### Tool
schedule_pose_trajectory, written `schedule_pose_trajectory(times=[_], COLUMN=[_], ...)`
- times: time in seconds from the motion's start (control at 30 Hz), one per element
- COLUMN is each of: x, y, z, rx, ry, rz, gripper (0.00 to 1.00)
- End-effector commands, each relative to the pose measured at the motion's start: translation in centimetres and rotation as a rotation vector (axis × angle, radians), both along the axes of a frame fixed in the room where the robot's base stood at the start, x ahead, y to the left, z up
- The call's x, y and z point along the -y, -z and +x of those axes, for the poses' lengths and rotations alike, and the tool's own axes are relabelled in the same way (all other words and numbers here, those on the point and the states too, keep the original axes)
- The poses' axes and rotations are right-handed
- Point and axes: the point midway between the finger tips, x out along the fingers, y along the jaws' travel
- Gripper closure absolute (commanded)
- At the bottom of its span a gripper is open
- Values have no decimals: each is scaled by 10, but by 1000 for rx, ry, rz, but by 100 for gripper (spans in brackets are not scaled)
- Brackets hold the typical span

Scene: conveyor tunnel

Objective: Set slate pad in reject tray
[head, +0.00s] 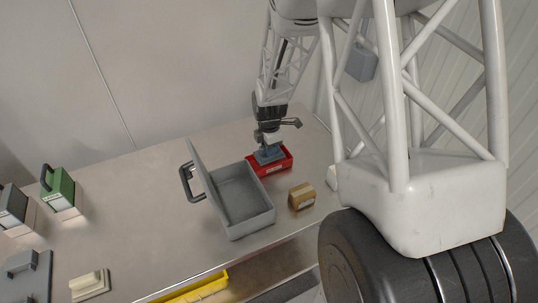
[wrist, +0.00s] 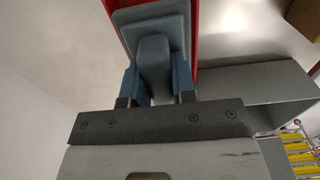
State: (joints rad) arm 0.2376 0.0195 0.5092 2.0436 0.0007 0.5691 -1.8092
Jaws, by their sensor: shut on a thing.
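The slate pad (head: 268,155) is a blue-grey block with a raised grip, and it is within the outline of the red tray (head: 282,166). The red tray has a pale label on its front. In the wrist view the slate pad (wrist: 147,20) lies between the red walls (wrist: 194,32) of the tray. My gripper (wrist: 154,66) is shut on the pad's grip, with one blue finger on each side. In the head view my gripper (head: 267,145) points down over the tray. I cannot tell whether the pad touches the tray floor.
An open grey box (head: 245,205) with a raised lid stands just left of the red tray. A small cardboard box (head: 301,196) is in front. A green block (head: 57,187) with a handle and other grey pieces stand far left. The middle-left tabletop (head: 140,215) is clear.

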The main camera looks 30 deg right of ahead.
Motion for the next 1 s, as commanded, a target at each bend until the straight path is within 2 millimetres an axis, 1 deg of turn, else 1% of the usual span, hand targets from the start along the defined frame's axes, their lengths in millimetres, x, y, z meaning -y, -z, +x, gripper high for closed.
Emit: schedule_pose_trajectory(times=[0.17,0.4,0.47,0.97,1.0], x=[0,0,0,0,0], y=[8,32,36,41,40], z=[0,-1,-1,0,0], rx=[-1,-2,-2,0,0], ry=[0,0,0,0,0], rz=[0,1,1,0,0], gripper=[100,100,100,100,69])
